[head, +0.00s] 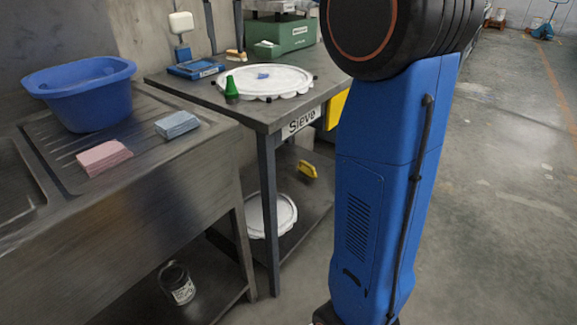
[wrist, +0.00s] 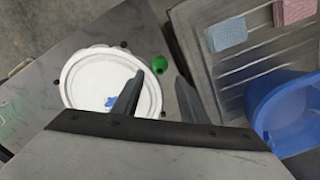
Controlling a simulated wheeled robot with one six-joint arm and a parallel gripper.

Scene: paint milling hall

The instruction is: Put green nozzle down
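The green nozzle (head: 231,91) is a small cone standing upright on the Sieve table (head: 262,112), close beside the round white lid-like disc (head: 285,83). In the wrist view the green nozzle (wrist: 159,64) shows beyond my fingertips, in line with the gap between them. My gripper (wrist: 159,77) is open, with nothing between its fingers, and appears to be above the table, apart from the nozzle. My gripper does not show in the head view.
A small blue piece (head: 263,76) lies on the white disc. A blue scale-like device (head: 195,69) and a green machine (head: 285,35) stand behind. At left, a sink counter holds a blue basin (head: 85,95), a pink sponge (head: 104,157) and a blue sponge (head: 177,124).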

